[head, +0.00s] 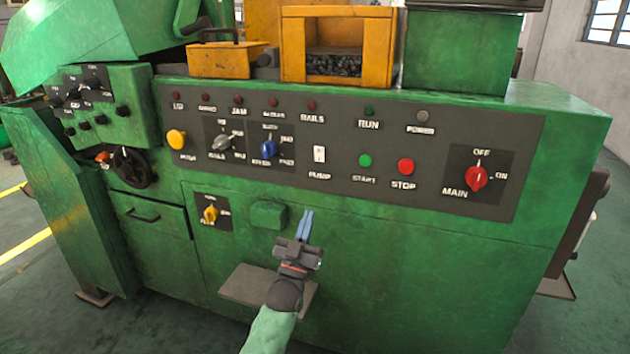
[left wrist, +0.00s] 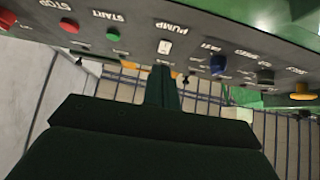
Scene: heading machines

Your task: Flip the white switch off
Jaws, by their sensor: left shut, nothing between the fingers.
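The white switch (head: 319,154) is a small upright rocker above the PUMP label on the machine's dark grey panel. It also shows in the left wrist view (left wrist: 165,47), just past the tips of my gripper. I cannot tell from the pictures which way it is set. My left gripper (head: 306,214) is shut and empty, its blue fingertips pointing up. In the head view it is below the switch and slightly left of it, apart from it. My right gripper is not in view.
A blue knob (head: 268,149) is left of the switch; the green START button (head: 365,160) and red STOP button (head: 406,167) are right of it. A red MAIN knob (head: 476,178) is farther right. A green block (head: 268,214) juts out left of my gripper, above a grey ledge (head: 246,286).

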